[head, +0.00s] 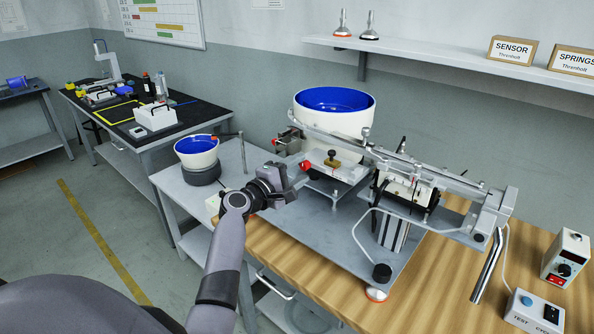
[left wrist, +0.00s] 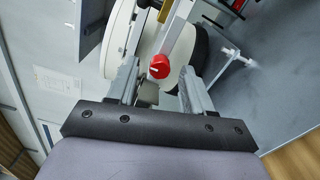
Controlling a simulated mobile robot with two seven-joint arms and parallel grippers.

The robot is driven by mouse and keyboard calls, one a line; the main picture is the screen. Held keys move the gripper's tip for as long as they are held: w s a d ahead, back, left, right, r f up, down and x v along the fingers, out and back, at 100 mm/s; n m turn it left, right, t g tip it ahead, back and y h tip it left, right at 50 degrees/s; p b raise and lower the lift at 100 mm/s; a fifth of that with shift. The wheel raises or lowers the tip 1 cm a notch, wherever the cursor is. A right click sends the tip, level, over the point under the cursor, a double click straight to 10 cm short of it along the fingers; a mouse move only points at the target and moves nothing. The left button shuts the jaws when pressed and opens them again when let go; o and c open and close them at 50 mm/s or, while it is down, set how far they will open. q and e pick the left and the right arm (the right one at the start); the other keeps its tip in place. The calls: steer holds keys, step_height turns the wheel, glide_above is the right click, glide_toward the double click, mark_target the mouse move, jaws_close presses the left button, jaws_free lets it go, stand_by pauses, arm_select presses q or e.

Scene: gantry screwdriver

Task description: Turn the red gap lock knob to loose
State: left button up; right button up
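The red gap lock knob (head: 305,166) sits at the left end of the pale block below the large blue-lined bowl. In the left wrist view the red knob (left wrist: 160,66) shows a white mark on its face and lies just beyond the fingertips, roughly centred between them. My left gripper (head: 289,181) is just left of and below the knob in the head view. In the left wrist view its two fingers (left wrist: 158,84) are spread apart with nothing held between them. Whether a finger touches the knob cannot be told. My right gripper is not in view.
A brass knob (head: 332,160) sits right of the red knob. Another red knob (head: 274,142) is behind and to the left. The large bowl (head: 335,115) stands behind, and the metal rail (head: 440,176) extends right. A small blue-lined bowl (head: 197,152) stands left.

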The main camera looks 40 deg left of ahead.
arm_select(q)
steer(key=shift+s, duration=0.15)
steer(key=s, duration=0.7)
steer(key=shift+a+b, duration=0.25)
steer(key=shift+b, duration=0.05)
steer(key=shift+w, duration=0.1)
steer(key=s+d+f+m+g, duration=0.3)
steer(key=s+d+f+m, duration=0.25)
steer(key=f, duration=0.35)
steer(key=s+d+f+m+g, duration=0.2)
steer(key=s+d+f+m, duration=0.2)
steer(key=f+m, duration=0.3)
steer(key=s+d+f+m+g, duration=0.1)
steer(key=s+d+f+m, duration=0.3)
steer(key=s, duration=0.3)
steer(key=s+d+f+m+g+h, duration=0.1)
steer(key=s+d+f+m, duration=0.4)
steer(key=s+d, duration=0.2)
steer(key=shift+s, duration=0.15)
